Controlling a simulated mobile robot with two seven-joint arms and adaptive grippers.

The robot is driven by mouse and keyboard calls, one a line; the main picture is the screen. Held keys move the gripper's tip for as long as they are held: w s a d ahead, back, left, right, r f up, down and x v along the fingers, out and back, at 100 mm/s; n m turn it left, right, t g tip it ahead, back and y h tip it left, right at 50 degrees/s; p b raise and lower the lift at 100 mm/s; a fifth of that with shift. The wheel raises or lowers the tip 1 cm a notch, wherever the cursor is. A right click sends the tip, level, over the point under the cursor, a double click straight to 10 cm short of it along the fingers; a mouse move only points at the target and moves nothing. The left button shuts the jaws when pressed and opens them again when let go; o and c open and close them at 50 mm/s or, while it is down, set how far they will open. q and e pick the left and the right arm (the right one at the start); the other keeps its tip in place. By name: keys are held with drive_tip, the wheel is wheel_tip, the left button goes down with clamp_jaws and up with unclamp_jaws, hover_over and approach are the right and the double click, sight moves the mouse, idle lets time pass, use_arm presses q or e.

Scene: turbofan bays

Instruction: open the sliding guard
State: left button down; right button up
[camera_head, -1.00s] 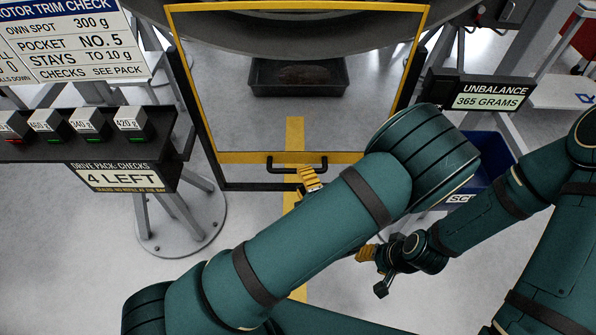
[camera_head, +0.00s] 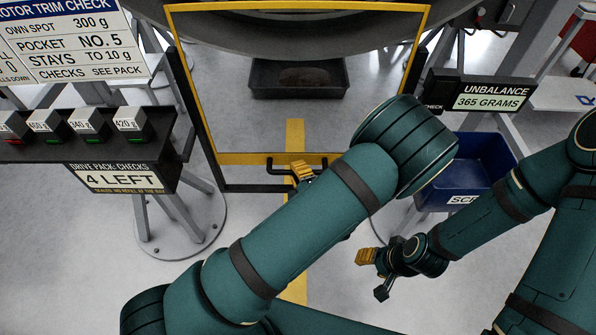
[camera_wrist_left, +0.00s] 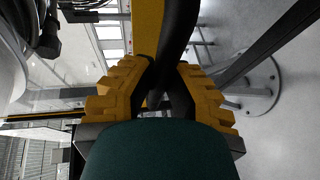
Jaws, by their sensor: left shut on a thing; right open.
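The sliding guard (camera_head: 240,158) is a clear panel in a yellow frame, standing in front of the large round grey engine part. A black bar handle (camera_head: 270,167) sits on its lower yellow rail. My left gripper (camera_head: 301,171) is at the middle of this handle. In the left wrist view, the yellow ridged fingers of my left gripper (camera_wrist_left: 160,98) are shut on the dark handle bar (camera_wrist_left: 178,45), which runs between them. My left arm hides the guard's lower right corner. My right gripper (camera_head: 373,275) is open and empty, low and right, apart from the guard.
A black tray (camera_head: 298,92) lies behind the guard. A blue bin (camera_head: 440,195) stands at right, below the unbalance display (camera_head: 488,96). At left, a dark shelf (camera_head: 90,148) carries several labelled weights.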

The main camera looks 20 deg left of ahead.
use_arm(q)
wheel_tip(320, 180, down, 8)
drive_tip(key=b, duration=0.3)
drive_tip(key=shift+f, duration=0.15)
drive_tip(key=c, duration=0.9)
unclamp_jaws()
drive_tip(key=shift+c, duration=0.2)
drive_tip(key=v, duration=1.2)
drive_tip(key=shift+a, duration=0.1)
